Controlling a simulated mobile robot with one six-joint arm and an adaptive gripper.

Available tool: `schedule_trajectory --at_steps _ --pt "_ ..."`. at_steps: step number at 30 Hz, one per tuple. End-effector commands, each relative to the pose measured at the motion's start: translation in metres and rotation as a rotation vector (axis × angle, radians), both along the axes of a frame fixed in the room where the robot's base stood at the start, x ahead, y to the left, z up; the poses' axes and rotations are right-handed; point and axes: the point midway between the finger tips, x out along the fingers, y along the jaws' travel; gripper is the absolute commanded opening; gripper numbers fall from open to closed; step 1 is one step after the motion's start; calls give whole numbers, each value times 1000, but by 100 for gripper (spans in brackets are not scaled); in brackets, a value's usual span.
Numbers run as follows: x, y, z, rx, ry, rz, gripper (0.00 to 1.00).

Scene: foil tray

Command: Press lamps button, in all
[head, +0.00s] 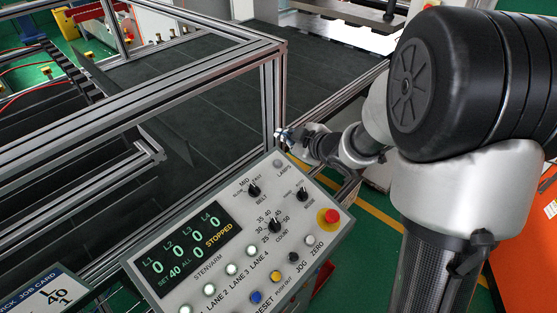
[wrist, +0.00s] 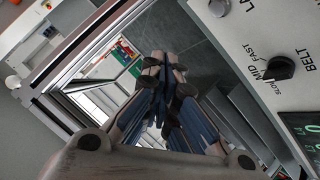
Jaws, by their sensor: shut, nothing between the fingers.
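The control panel (head: 204,267) is a light grey sloped box labelled STENVARM. The lamps button (head: 279,163) is a small pale round button at its top corner, beside the word LAMPS. It also shows at the top edge of the wrist view (wrist: 219,7), partly cut off. My gripper (head: 283,136) is shut and empty. It sits just beyond the panel's far edge, close above the lamps button in the head view and apart from it in the wrist view. The display (head: 185,249) reads zero for each lane, SET 40, ALL 0 and STOPPED.
The panel also carries a belt knob (head: 253,190), a mode knob (head: 302,194), a count knob (head: 275,226), a red stop button (head: 328,216) and several lit lane buttons. A metal frame post (head: 272,100) stands close to my gripper.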

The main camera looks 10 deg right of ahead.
Motion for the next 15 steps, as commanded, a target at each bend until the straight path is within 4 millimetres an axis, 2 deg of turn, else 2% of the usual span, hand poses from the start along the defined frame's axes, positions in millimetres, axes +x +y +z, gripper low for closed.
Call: schedule_trajectory --at_steps 8,15 --pt "3 3 -16 0 1 1 0" --pt "10 8 -48 0 1 0 0"
